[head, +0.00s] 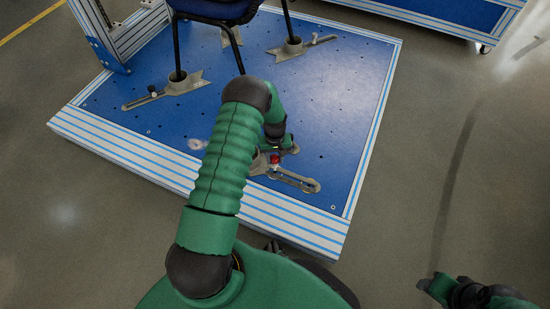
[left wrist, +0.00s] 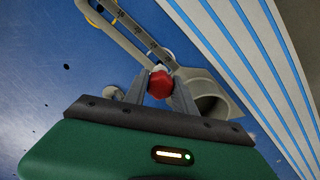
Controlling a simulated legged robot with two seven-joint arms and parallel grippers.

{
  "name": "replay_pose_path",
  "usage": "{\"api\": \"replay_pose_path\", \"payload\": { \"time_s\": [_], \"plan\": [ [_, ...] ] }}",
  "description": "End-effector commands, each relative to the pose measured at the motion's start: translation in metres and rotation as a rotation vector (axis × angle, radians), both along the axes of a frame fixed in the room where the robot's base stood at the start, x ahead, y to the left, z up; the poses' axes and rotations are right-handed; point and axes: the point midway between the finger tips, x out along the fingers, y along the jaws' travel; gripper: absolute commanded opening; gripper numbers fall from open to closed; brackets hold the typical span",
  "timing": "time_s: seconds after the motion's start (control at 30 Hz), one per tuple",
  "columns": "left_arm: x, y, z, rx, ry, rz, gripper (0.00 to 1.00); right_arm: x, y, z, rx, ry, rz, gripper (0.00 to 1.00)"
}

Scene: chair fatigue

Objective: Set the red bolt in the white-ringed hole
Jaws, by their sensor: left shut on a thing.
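The red bolt (left wrist: 160,84) sits between the two grey fingers of my left gripper (left wrist: 160,96) in the left wrist view. My left gripper (head: 279,152) is shut on it, low over the near part of the blue platform. The bolt's red head (head: 275,159) also shows in the head view, beside a slotted metal clamp arm (head: 295,180). The bolt's lower end is hidden. A pale rim shows just behind the bolt in the left wrist view, but I cannot tell whether it is the white ring. My right gripper (head: 438,288) is at the bottom right, apart from the platform.
The blue platform (head: 335,80) has small holes and a striped metal edge (head: 290,222). A chair (head: 215,10) stands at the back with its legs in metal clamps (head: 180,84). A round metal cup (left wrist: 212,104) is right of the bolt. Grey floor is clear at right.

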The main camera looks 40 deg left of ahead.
Motion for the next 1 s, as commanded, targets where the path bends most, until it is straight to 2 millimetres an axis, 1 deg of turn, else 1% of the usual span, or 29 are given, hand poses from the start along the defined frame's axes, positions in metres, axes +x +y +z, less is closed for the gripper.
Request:
{"api": "replay_pose_path", "payload": {
  "time_s": [0.1, 0.5, 0.73, 1.0],
  "plan": [
    [0.0000, 0.0003, 0.0013, 0.001, -0.001, -0.001, 0.00, 0.0001, 0.0000, 0.0040, 0.000, 0.000, 0.000, 0.53],
    [0.0001, 0.0004, 0.0005, 0.001, -0.001, 0.000, 0.00, 0.0000, 0.0000, 0.0031, 0.000, 0.000, 0.000, 0.53],
    [0.0002, -0.0002, 0.0019, 0.001, -0.002, 0.004, 0.00, 0.0000, 0.0000, 0.0083, 0.000, 0.000, 0.000, 0.53],
    [0.0003, -0.0003, 0.0005, 0.001, -0.002, 0.005, 0.00, 0.0000, 0.0000, 0.0075, 0.000, 0.000, 0.000, 0.53]
  ]
}}
